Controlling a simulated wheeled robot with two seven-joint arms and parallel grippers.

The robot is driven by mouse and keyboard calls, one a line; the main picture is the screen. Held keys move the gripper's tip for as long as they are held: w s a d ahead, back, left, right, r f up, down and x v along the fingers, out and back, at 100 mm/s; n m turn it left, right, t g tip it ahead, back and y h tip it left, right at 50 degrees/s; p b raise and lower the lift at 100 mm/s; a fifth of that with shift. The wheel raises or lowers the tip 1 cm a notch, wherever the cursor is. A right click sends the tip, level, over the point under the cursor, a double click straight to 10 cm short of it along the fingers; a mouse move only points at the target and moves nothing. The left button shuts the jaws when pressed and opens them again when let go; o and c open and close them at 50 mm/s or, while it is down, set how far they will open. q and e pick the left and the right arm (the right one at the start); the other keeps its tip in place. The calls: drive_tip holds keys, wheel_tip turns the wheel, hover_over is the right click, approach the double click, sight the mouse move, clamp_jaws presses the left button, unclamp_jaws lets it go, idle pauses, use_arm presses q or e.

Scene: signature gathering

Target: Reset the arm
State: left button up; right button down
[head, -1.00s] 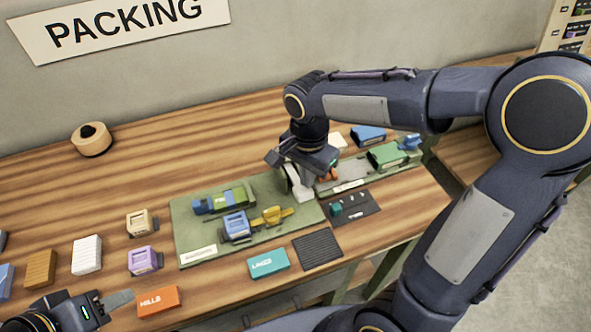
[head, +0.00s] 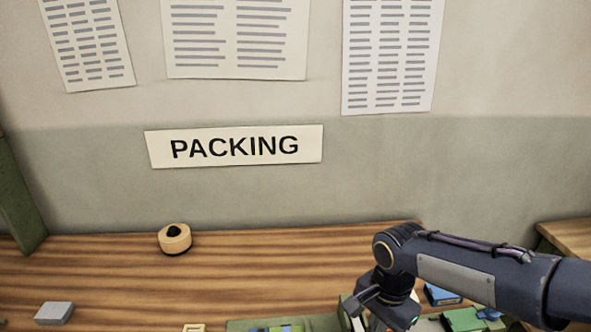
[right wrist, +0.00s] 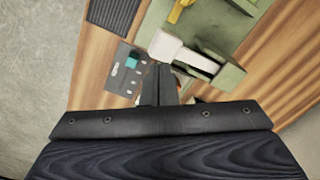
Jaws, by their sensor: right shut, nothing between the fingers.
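My right gripper (head: 383,318) hangs over the workbench at the lower right of the head view, seen only in part. In the right wrist view its fingers (right wrist: 161,78) are shut together and hold nothing. My left gripper is out of view.
The wooden bench (head: 90,265) runs along a wall with a PACKING sign (head: 235,147). Blue (head: 441,294) and green (head: 463,319) items lie right of the gripper. The back middle is clear.

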drive_tip(key=s+d+r+n+t+y, duration=0.1)
drive_tip(key=s+n+t, duration=0.1)
drive_tip(key=s+n, duration=0.3)
drive_tip(key=s+r+n+t+y, duration=0.2)
drive_tip(key=s+n, duration=0.3)
drive_tip(key=s, duration=0.4)
drive_tip(key=shift+s+d+t+y, duration=0.3)
drive_tip(key=shift+s+d+t, duration=0.05)
drive_tip(key=shift+t, duration=0.45)
